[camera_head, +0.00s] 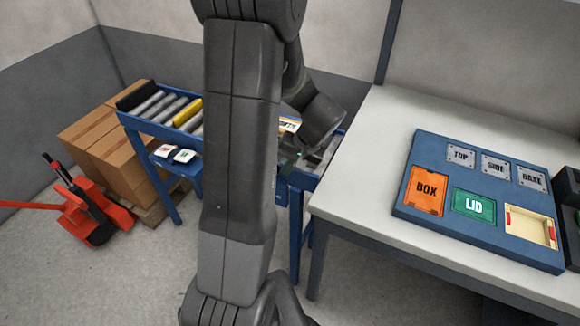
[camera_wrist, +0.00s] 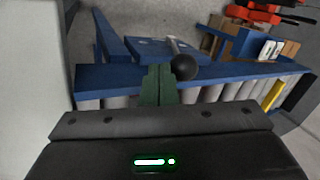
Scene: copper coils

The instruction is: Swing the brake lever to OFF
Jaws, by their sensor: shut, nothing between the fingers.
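The brake lever shows in the wrist view as a thin pale rod (camera_wrist: 172,45) ending in a black ball knob (camera_wrist: 184,67). It rises by a blue plate (camera_wrist: 146,48) beside the roller conveyor. My gripper (camera_wrist: 158,72) has its green fingers together with nothing between them. The fingertips appear just left of the knob in the wrist view; I cannot tell whether they touch it. In the head view my arm hides the lever and most of the gripper. No OFF marking is readable.
The blue-framed conveyor (camera_head: 127,117) has grey rollers and one yellow roller (camera_head: 187,112). Two white cards (camera_head: 163,151) lie on a blue shelf below. Cardboard boxes (camera_head: 98,135) and a red pallet jack (camera_head: 92,212) stand left. A pale table (camera_head: 366,125) with a blue board (camera_head: 412,190) stands right.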

